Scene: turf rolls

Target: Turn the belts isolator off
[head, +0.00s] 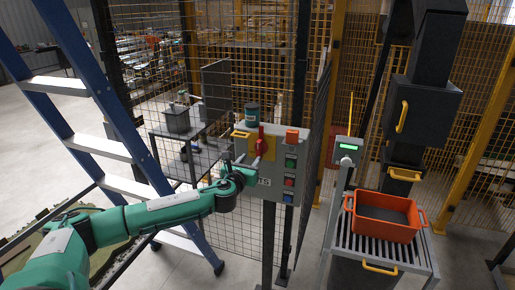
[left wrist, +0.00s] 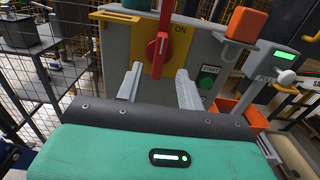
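The isolator's red handle (head: 261,142) stands upright on a yellow plate on the front of a grey control box (head: 270,182). In the left wrist view the red handle (left wrist: 158,46) is near vertical, with the word ON on the yellow plate (left wrist: 180,28) to its right. My left gripper (head: 249,161) is in front of the box, just below the handle. Its two fingers (left wrist: 158,82) are apart and empty, with the handle ahead between them. I cannot tell whether they touch the box. The lettering low on the box is partly hidden by my gripper. My right gripper is not in view.
Green START (head: 291,162), red and blue buttons run down the box's right side, under an orange block (head: 292,135). A dark green can (head: 252,114) sits on top. Mesh fencing stands behind. A blue ladder (head: 100,90) is left; an orange crate (head: 386,216) rests on rollers right.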

